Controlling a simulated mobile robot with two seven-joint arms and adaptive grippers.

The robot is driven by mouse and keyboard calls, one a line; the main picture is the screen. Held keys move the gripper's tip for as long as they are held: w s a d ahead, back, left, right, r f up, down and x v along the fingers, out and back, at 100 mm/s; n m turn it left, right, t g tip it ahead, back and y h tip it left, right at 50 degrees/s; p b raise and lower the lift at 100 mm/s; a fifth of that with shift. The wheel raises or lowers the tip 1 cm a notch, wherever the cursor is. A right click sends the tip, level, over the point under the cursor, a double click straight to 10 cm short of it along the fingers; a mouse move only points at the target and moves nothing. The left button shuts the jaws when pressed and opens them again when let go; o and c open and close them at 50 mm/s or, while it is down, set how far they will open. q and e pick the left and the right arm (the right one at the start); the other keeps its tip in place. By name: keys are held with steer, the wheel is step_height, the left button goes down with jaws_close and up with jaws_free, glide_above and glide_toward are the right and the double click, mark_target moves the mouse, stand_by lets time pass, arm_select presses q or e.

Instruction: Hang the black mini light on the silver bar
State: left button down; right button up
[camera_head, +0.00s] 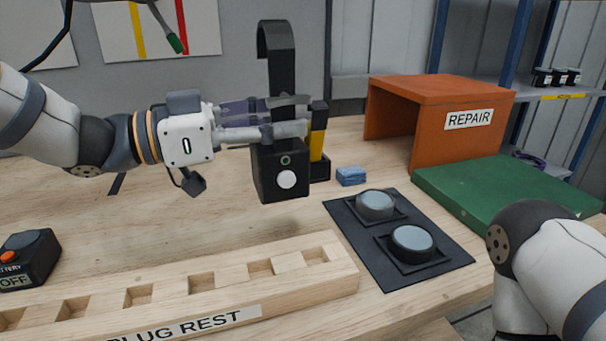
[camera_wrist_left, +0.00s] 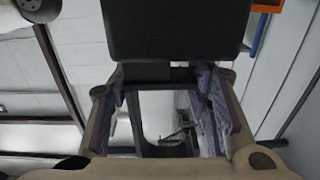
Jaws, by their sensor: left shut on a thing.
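The black mini light (camera_head: 268,184) has a box body with a round white lens and a small green ring on its front. Its flat black hook rises from the body and curls over at the top. My left gripper (camera_head: 290,116) is shut on the light from the left, just above its box. It holds the light upright, seemingly above the wooden table. In the left wrist view, the dark body (camera_wrist_left: 178,28) fills the top, between and beyond my left gripper's fingers (camera_wrist_left: 166,85). I cannot make out the silver bar in either view. My right gripper is out of view.
A wooden plug rest (camera_head: 232,283) lies in front. A dark mat (camera_head: 440,252) with two round grey-topped pieces is to the right. Behind are a blue block (camera_head: 351,176), a yellow-black item (camera_head: 318,142), an orange repair box (camera_head: 440,92) and a green mat (camera_head: 500,190).

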arm_select(q)
steer(key=w+d+f+b, duration=0.2)
steer(key=w+d+f, duration=0.1)
steer(key=w+f, duration=0.4)
step_height(320, 180, down, 3)
steer(key=shift+f, duration=0.1)
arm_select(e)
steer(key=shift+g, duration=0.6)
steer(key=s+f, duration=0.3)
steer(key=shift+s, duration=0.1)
arm_select(q)
steer(key=shift+f, duration=0.1)
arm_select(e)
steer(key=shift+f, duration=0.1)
arm_select(q)
steer(key=c, duration=0.8)
jaws_free()
steer(key=shift+f, duration=0.15)
steer(key=shift+c, duration=0.2)
steer(key=v, duration=1.2)
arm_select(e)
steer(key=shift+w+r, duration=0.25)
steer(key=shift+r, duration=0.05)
